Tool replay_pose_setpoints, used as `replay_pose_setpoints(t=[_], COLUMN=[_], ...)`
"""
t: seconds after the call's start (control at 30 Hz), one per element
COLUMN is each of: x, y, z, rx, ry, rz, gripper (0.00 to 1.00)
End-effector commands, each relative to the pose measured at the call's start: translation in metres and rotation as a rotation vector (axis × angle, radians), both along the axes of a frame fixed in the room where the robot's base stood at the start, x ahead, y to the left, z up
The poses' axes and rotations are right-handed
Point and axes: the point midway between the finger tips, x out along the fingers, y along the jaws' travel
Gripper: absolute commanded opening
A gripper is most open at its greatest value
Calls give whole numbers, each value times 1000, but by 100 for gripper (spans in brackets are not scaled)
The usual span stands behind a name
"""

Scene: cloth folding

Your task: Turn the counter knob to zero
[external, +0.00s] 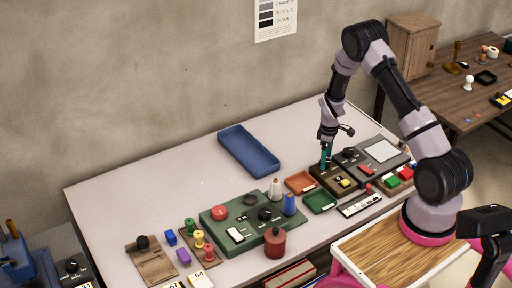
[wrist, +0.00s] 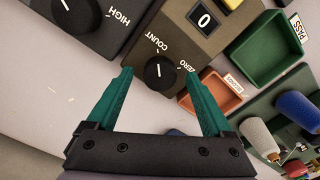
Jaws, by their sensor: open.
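The counter (wrist: 193,45) is a brown-olive box with a small display reading 0 and the labels COUNT and ZERO. Its black round knob (wrist: 160,72) has a white pointer line, which lies between the two labels' directions; I cannot tell its exact setting. In the external view the counter box (external: 345,189) sits under my arm, and its knob is hidden or too small to make out. My gripper (wrist: 160,88), with teal fingers, is open and empty. In the wrist view the knob appears between the fingertips; I cannot tell whether they touch it. The gripper (external: 325,166) points down in the external view.
A dark grey unit labelled HIGH (wrist: 80,22) lies beside the counter. An orange tray (external: 299,183) and a green tray (external: 320,202) stand close by. A green panel (external: 240,222) with knobs and cones is farther left. The table's back left is clear around a blue tray (external: 248,152).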

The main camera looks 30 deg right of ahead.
Motion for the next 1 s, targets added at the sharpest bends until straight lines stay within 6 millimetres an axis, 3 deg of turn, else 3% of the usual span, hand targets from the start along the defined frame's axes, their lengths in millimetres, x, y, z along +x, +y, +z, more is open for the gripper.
replay_pose_setpoints(t=[0.17,0.43,0.6,0.67,1.0], x=[0,0,0,0,0], y=[0,0,0,0,0], z=[-12,-13,-12,-12,-12], rx=[0,0,0,1,0], ry=[0,0,0,-1,0], rz=[0,0,0,0,-50], gripper=[85,85,20,0,0])
